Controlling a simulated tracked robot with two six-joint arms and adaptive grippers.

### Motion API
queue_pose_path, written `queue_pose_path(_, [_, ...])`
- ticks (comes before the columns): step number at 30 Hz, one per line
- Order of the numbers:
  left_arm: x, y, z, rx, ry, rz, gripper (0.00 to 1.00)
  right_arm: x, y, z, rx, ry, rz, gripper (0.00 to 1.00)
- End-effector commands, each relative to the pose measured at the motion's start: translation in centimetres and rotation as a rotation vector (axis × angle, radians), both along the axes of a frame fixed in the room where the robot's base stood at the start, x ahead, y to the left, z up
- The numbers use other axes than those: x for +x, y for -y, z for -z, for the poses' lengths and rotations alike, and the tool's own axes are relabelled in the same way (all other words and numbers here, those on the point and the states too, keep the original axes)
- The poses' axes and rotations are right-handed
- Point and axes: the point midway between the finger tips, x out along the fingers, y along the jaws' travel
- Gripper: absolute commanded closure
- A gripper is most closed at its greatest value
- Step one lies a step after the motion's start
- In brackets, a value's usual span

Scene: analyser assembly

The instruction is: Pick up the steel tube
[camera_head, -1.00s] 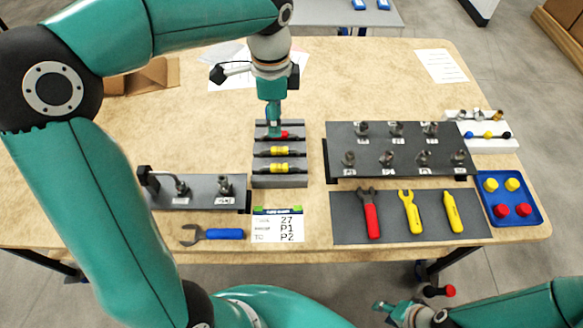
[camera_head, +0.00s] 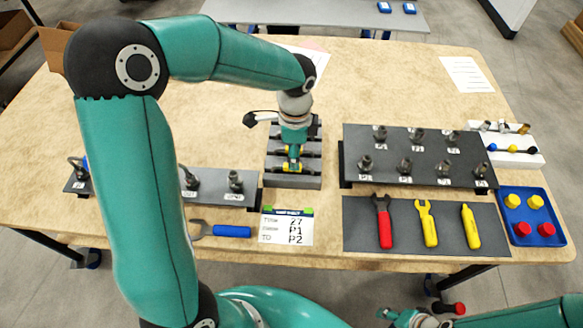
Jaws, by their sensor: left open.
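A grey stepped rack (camera_head: 292,183) stands at the middle of the table and carries short tubes lying crosswise. The front tube (camera_head: 291,168) has dark ends and a yellow middle. I cannot tell for sure which tube is the steel tube. My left gripper (camera_head: 293,161) is open and points down over the front part of the rack, at the yellow middles. It hides much of the tubes behind, and I cannot tell if it touches one. My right gripper (camera_head: 389,314) is low at the bottom edge, in front of the table, and its jaws are unclear.
A dark panel with metal fittings (camera_head: 415,160) stands right of the rack. A mat with a red wrench (camera_head: 383,222) and yellow tools lies in front of it. A blue tray (camera_head: 522,228) and white holder (camera_head: 512,153) are at the right. A card (camera_head: 286,228) and blue-handled wrench (camera_head: 228,231) lie nearer.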

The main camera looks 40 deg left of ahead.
Motion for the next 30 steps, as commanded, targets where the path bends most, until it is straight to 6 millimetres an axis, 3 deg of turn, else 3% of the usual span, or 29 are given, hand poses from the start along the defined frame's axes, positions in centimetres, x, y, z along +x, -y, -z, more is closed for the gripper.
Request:
queue_pose_path(12, [-0.3,-0.4,4.8,-0.001,-0.003,0.000,0.51,0.0,0.0,-0.6,0.000,0.000,0.000,0.60])
queue_pose_path(20, [-0.2,-0.4,5.2,-0.001,-0.001,0.001,0.51,0.0,0.0,-0.6,0.000,0.000,0.000,0.60])
queue_pose_path(30, [-0.2,-0.4,5.1,-0.001,-0.001,0.002,1.00,0.0,0.0,-0.6,0.000,0.000,0.000,0.60])
